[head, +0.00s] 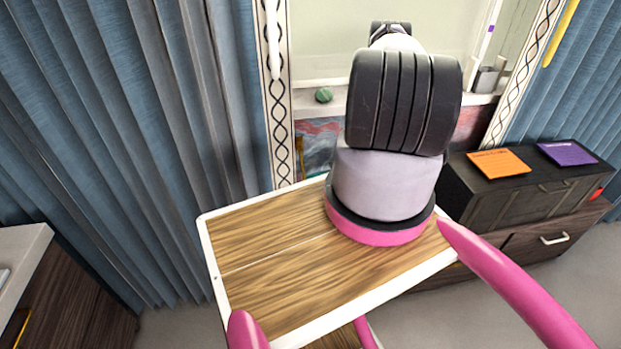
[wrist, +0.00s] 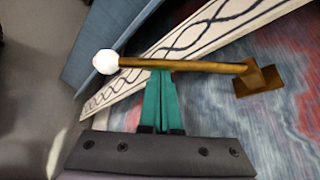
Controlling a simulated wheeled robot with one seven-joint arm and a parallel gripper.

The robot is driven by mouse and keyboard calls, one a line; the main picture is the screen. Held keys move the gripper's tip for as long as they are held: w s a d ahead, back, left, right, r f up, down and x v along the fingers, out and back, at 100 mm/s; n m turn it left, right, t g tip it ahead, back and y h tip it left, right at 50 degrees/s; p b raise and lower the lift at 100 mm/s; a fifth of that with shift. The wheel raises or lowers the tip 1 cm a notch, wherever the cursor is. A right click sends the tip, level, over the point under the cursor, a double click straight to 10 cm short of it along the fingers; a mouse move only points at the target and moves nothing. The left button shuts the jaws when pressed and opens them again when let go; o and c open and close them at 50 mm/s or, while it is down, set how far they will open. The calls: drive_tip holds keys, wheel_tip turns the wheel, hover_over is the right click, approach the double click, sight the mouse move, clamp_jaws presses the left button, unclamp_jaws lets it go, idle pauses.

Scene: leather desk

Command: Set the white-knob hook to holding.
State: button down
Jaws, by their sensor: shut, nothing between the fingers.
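The white-knob hook shows in the wrist view as a brass rod (wrist: 190,64) with a white round knob (wrist: 105,62) at its left end. Its right end meets a brass bracket (wrist: 259,80) in front of a red and blue patterned surface. The rod lies nearly level across the wrist picture. My gripper (wrist: 160,73) has teal fingers, closed together and empty. Their tips are right at the middle of the rod, just below it in the picture; I cannot tell whether they touch. In the head view my arm hides the gripper, and I cannot make out the hook clearly.
A patterned white strip (head: 277,110) borders the window, beside blue curtains (head: 150,120). A green ball (head: 323,95) sits on the sill. A dark cabinet (head: 520,190) at right carries an orange pad (head: 499,163) and a purple pad (head: 567,153).

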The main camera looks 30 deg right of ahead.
wheel_tip(320, 180, up, 7)
drive_tip(key=s+m+g, duration=0.2)
drive_tip(key=m+g, duration=0.1)
drive_tip(key=m, duration=0.1)
drive_tip(key=shift+s+a+f+g+y, duration=0.15)
drive_tip(key=shift+s+a+g+y, duration=0.2)
drive_tip(key=shift+a+g+y, duration=0.05)
drive_tip(key=shift+d+r, duration=0.1)
drive_tip(key=shift+r, duration=0.1)
idle(0.3)
